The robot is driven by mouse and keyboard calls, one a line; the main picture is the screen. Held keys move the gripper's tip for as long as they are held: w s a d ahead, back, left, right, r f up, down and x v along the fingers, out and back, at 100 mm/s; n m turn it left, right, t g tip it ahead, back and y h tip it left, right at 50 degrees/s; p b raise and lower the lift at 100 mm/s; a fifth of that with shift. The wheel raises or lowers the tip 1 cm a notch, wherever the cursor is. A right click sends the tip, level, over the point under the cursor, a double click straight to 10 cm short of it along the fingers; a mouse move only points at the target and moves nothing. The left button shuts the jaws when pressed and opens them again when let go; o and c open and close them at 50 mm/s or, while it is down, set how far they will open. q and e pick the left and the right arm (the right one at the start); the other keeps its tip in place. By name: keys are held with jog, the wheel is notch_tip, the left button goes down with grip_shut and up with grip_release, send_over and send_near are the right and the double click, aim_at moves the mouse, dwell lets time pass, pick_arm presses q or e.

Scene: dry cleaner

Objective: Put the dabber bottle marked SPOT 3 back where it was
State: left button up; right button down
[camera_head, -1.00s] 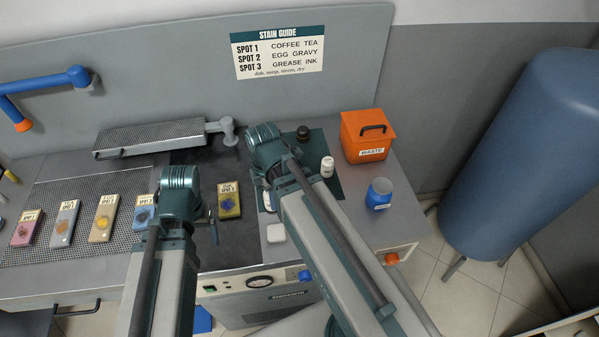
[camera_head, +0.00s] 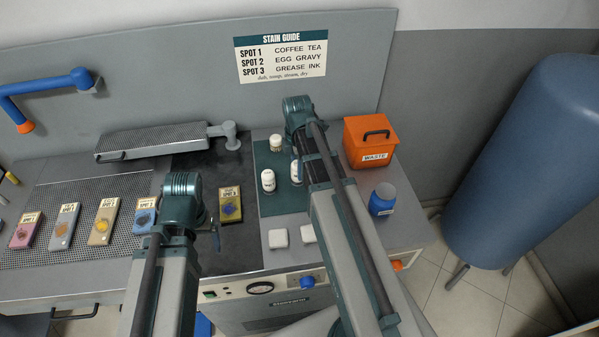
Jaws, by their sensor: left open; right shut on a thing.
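Several white bottles stand at the green mat (camera_head: 285,202) right of the dark work surface: one at the back (camera_head: 276,143), one at the front left (camera_head: 268,180), and one beside my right arm (camera_head: 296,171), partly covered. I cannot read their labels, so I cannot tell which is SPOT 3. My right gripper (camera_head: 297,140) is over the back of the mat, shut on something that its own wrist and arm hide. My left gripper (camera_head: 215,234) is open and apart from the bottles, over the front of the dark surface; its wrist hides most of it.
An orange waste bin (camera_head: 360,153) and a blue container (camera_head: 382,199) stand right of my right arm. Two white pads (camera_head: 278,238) (camera_head: 308,233) lie in front of the mat. A perforated arm board (camera_head: 155,141) is behind.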

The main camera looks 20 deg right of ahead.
jog(key=shift+w+d, duration=0.3)
jog(key=shift+d, duration=0.05)
pick_arm(q)
notch_tip(320, 180, down, 4)
jog(key=b, duration=0.3)
jog(key=shift+r+b, duration=0.15)
jog(key=shift+b, duration=0.2)
pick_arm(e)
notch_tip(320, 180, down, 4)
jog(key=shift+d+r, duration=0.15)
jog(key=shift+r, duration=0.05)
jog(key=shift+f, duration=0.1)
pick_arm(q)
jog(key=shift+f, duration=0.25)
pick_arm(e)
jog(key=shift+f, duration=0.15)
pick_arm(q)
jog(key=shift+r, duration=0.15)
pick_arm(e)
jog(key=shift+c, duration=1.5)
grip_release()
notch_tip(320, 180, up, 13)
jog(key=p, duration=1.2)
jog(key=shift+f, duration=0.15)
pick_arm(q)
notch_tip(320, 180, up, 12)
jog(key=shift+r, duration=0.15)
